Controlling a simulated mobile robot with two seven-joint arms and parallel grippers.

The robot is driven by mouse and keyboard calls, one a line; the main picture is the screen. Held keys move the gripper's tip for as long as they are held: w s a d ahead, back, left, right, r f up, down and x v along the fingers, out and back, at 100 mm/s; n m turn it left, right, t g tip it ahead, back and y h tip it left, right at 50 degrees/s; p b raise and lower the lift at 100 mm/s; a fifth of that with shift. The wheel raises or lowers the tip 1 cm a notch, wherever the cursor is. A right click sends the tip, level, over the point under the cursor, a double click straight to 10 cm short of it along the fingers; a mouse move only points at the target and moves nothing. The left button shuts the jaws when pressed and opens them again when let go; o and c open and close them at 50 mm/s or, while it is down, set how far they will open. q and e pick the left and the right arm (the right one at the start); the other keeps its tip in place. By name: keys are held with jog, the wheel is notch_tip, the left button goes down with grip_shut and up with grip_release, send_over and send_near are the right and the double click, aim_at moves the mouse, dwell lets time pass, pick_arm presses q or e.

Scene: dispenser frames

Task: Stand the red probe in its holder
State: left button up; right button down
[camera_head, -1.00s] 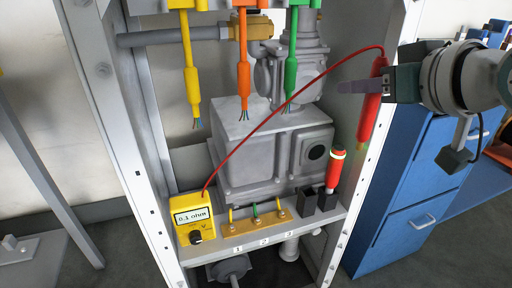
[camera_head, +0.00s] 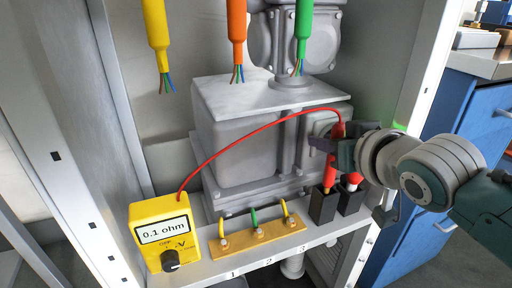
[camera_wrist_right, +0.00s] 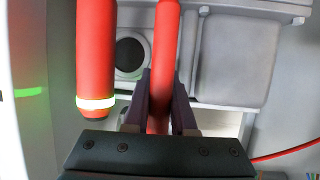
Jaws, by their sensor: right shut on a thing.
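The red probe (camera_head: 331,172), with a red lead from its top, is held upright in my right gripper (camera_head: 332,147). In the right wrist view the jaws (camera_wrist_right: 161,108) are closed on its red body (camera_wrist_right: 166,40). Its lower end is at the top of the left black holder block (camera_head: 322,207); I cannot tell whether the tip is inside. A second red tool with a pale band (camera_head: 352,178) stands at the right black block (camera_head: 350,200), partly behind my gripper. It shows left of the probe in the wrist view (camera_wrist_right: 96,55). My left gripper is not in view.
A yellow meter (camera_head: 163,234) reading 0.1 ohm stands on the shelf's left, joined to the red lead. A terminal strip (camera_head: 257,238) with several short wires lies beside it. Yellow, orange and green cables hang above. A frame post (camera_head: 415,90) stands close right of my arm.

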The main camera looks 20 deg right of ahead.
notch_tip(320, 180, down, 6)
jog(key=b, duration=0.3)
jog(key=shift+f, duration=0.1)
jog(key=c, duration=0.7)
grip_release()
jog(key=shift+c, duration=0.2)
